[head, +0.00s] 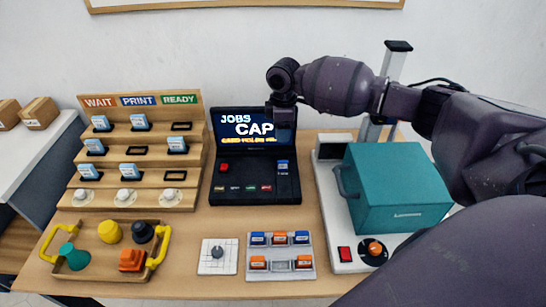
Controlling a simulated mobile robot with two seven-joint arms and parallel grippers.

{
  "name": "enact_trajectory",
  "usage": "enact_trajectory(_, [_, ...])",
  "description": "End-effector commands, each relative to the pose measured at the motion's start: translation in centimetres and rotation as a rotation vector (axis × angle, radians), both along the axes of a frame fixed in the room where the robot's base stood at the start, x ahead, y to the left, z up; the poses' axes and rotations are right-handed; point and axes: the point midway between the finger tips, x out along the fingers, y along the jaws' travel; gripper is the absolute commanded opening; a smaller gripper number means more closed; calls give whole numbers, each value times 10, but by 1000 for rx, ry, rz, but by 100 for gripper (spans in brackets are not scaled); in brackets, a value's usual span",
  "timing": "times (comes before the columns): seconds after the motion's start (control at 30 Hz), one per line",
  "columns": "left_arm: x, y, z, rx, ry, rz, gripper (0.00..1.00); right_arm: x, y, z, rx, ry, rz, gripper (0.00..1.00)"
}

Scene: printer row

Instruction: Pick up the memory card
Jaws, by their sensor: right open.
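Another small blue-and-white card (283,166) sits at the right side of the black console (230,188). I cannot tell which card is the one meant. My right gripper (283,122) is open and points down in front of the right part of the console's lit screen, above the card there and apart from it. Its fingers are dark and small against the screen. My left gripper is out of view.
A grey holder (280,275) with blue and orange blocks and a white pad with a dark knob (217,253) lie in front. A yellow-handled tray (105,268) holds coloured pieces. A teal-boxed machine (400,188) stands right, beneath my right arm. Cardboard boxes (40,113) sit far left.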

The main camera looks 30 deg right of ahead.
Motion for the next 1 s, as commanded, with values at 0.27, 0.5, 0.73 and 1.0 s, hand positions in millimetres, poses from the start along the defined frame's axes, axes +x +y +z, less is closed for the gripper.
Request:
enact_trajectory(0.27, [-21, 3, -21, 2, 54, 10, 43, -1, 0, -24, -1, 8, 0, 45])
enact_trajectory(0.5, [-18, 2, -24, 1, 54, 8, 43, -1, 0, -55, 1, 5, -1, 45])
enact_trajectory(0.73, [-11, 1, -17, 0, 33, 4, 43, -2, -1, -68, 0, 5, 0, 45])
enact_trajectory(1.0, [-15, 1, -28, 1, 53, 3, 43, -3, -2, -105, -1, 6, 0, 45])
